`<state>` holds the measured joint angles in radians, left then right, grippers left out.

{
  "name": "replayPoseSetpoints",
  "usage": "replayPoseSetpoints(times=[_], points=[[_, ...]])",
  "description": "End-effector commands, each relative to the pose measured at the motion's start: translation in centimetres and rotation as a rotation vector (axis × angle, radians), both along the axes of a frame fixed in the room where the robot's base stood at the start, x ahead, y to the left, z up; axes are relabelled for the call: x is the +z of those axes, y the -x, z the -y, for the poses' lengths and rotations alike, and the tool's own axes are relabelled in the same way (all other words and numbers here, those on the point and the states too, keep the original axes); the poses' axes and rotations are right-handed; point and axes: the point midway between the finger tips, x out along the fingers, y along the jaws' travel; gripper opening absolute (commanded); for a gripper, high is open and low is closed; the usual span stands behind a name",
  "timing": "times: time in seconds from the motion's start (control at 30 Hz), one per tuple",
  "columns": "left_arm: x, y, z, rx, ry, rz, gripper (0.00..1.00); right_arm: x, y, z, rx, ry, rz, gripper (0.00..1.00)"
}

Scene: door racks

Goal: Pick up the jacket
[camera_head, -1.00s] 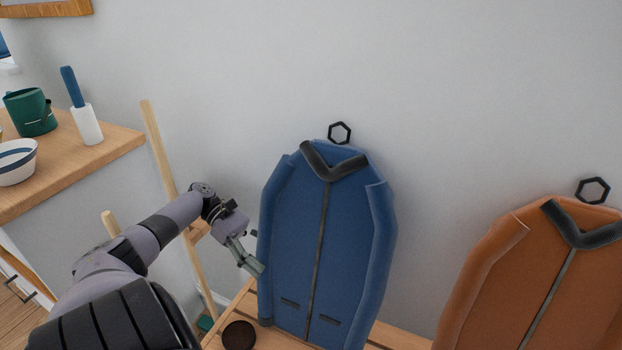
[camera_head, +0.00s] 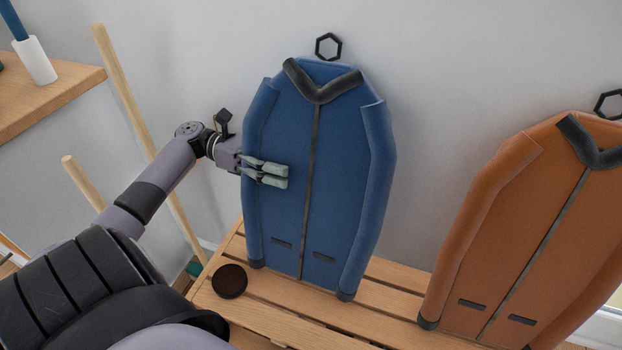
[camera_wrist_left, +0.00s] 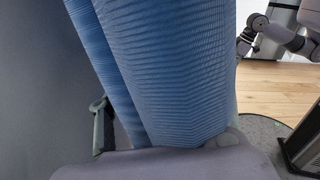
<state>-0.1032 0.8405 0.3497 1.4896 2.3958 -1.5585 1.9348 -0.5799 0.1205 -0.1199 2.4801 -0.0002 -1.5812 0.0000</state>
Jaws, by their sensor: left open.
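A blue jacket (camera_head: 335,170) with a black collar and a dark front zip stands upright against the wall, its lower edge at the slatted bench. An orange jacket (camera_head: 530,220) of the same shape stands to its right. My left gripper (camera_head: 288,176) is open, with its fingers at the left part of the blue jacket, by its left sleeve. In the left wrist view the blue jacket (camera_wrist_left: 175,70) fills the middle, between the fingers at either side. I cannot tell whether the fingers touch it. My right gripper is not seen clearly in either view.
Black hexagonal hooks (camera_head: 328,46) are on the wall above the jackets. A dark round object (camera_head: 229,281) lies on the wooden bench (camera_head: 385,297). Wooden poles (camera_head: 150,140) stand at the left, near a wooden shelf (camera_head: 60,95) with a white holder (camera_head: 35,62).

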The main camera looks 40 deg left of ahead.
Motion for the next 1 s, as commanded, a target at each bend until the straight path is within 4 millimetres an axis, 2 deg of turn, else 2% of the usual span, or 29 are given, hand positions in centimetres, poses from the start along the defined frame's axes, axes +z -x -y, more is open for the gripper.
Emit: replayPoseSetpoints(times=[0.1,0.33,1.0], points=[[0.01,-0.25,0.85,0.0,-0.001,0.002,0.6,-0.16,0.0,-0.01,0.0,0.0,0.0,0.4],[0.05,-0.31,0.94,0.001,-0.001,0.001,0.6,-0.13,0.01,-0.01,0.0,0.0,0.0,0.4],[0.05,-0.29,0.91,0.0,0.0,0.001,0.15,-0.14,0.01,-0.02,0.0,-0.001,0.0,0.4]])
